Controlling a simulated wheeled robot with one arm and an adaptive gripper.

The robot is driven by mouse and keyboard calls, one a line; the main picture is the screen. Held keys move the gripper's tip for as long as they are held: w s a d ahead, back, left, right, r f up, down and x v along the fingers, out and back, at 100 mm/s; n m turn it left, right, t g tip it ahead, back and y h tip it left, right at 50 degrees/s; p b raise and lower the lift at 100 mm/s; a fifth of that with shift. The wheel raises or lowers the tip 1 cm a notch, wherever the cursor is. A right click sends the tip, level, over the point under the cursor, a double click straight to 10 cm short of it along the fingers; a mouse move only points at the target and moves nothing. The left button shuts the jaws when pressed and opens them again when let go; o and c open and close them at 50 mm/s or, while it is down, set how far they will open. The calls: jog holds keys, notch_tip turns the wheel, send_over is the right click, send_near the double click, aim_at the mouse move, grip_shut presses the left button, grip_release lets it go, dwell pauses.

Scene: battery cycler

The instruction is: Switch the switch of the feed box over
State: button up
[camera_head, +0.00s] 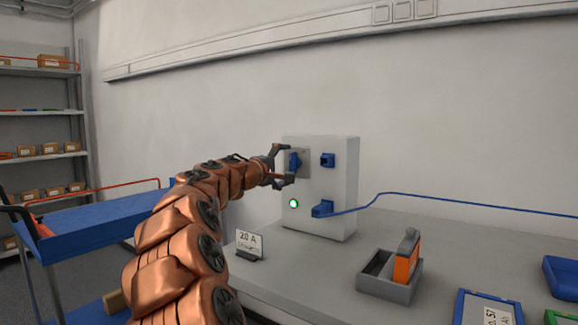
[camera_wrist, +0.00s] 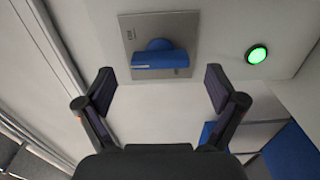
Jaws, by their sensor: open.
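The feed box (camera_head: 336,188) is a pale grey box standing on the bench against the wall. Its switch (camera_head: 294,161) is a blue handle on a grey plate at the upper left of the front. In the wrist view the switch (camera_wrist: 158,57) lies as a wide blue bar across the plate (camera_wrist: 183,28). My gripper (camera_head: 279,165) is in front of the switch with its jaws open. In the wrist view the fingers of my gripper (camera_wrist: 158,90) are apart, with the switch ahead between them. No touch shows. A green lamp (camera_head: 293,203) is lit below the switch.
A blue socket (camera_head: 327,160) is right of the switch. A blue plug (camera_head: 321,209) with a cable (camera_head: 430,198) sits lower on the front. A "20 A" sign (camera_head: 249,242), a grey holder (camera_head: 385,284) with an orange item and blue-framed cards (camera_head: 487,308) stand on the bench.

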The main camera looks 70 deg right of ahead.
jog(key=v, duration=0.9)
jog(key=shift+a, duration=0.15)
dwell(0.4)
jog(key=s+a+f+t+y+p, duration=0.1)
jog(key=a+f+y+p, duration=0.25)
jog(key=a+p, duration=0.6)
jog(key=s+a+f+t+y+p, duration=0.1)
jog(key=a+f+t+y+p, duration=0.25)
jog(key=a, duration=1.05)
jog(key=s+a+f+g+y+p, duration=0.1)
jog(key=a+f+y+p, duration=0.1)
jog(key=a+y+p, duration=0.65)
jog(key=s+a+n+y+p, duration=0.1)
jog(key=s+a+p, duration=0.2)
jog(key=a, duration=0.8)
jog(key=s+a+f+n+g+y+p, duration=0.1)
jog(key=s+a+p, duration=0.2)
jog(key=s+a, duration=0.4)
jog(key=a, duration=0.4)
jog(key=shift+f+n, duration=0.2)
jog(key=shift+n, duration=0.1)
jog(key=shift+a+f+g, duration=0.1)
jog(key=shift+g, duration=0.15)
jog(key=shift+c, duration=0.2)
